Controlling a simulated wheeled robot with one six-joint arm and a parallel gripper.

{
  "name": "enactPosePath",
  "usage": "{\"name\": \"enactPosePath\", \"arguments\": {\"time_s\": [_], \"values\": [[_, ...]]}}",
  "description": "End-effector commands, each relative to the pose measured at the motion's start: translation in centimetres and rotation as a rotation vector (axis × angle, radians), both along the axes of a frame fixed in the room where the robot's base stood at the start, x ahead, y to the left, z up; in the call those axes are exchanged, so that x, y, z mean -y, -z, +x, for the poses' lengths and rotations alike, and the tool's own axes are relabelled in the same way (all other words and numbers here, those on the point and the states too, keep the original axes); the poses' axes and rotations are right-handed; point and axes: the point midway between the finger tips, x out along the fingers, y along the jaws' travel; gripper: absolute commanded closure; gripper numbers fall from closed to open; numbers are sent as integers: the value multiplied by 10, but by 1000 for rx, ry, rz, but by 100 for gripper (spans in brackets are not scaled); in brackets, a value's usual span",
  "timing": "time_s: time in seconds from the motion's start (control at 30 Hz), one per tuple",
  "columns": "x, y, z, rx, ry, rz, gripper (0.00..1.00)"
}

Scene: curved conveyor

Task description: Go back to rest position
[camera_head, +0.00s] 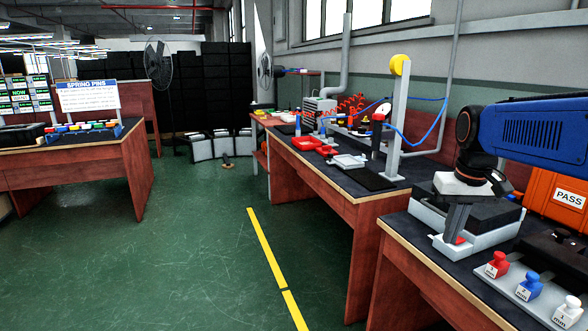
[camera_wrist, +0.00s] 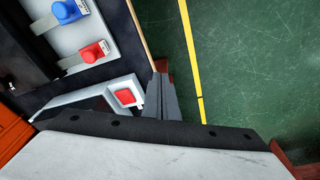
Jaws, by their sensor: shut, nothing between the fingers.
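My gripper (camera_head: 453,238) hangs from the blue arm at the right of the head view, pointing down over the near bench. Its fingers are together with nothing between them. In the wrist view my gripper (camera_wrist: 161,92) shows as dark fingers at the middle. Beside the fingers is a pale grey fixture (camera_head: 480,250) with a red button, which also shows in the wrist view (camera_wrist: 125,97). From these views I cannot tell whether the fingertips touch the fixture.
Red (camera_head: 497,264), blue (camera_head: 529,286) and white (camera_head: 568,311) knobbed pieces stand on a grey plate at the near right. An orange PASS case (camera_head: 558,200) is behind. A cluttered bench (camera_head: 345,205) lies beyond. Green floor (camera_head: 200,250) with a yellow line is open at left.

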Motion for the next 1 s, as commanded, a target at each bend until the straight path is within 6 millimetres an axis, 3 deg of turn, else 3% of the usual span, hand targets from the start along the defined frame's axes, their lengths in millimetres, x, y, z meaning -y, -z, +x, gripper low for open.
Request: {"name": "enactPosePath", "arguments": {"time_s": [0.27,0.6,0.8,1.0], "values": [[-36,27,-71,91,-41,-9,100],[-65,79,-149,199,-88,-9,100],[-73,106,-178,244,-108,-4,100],[-76,116,-187,260,-113,-3,100]]}}
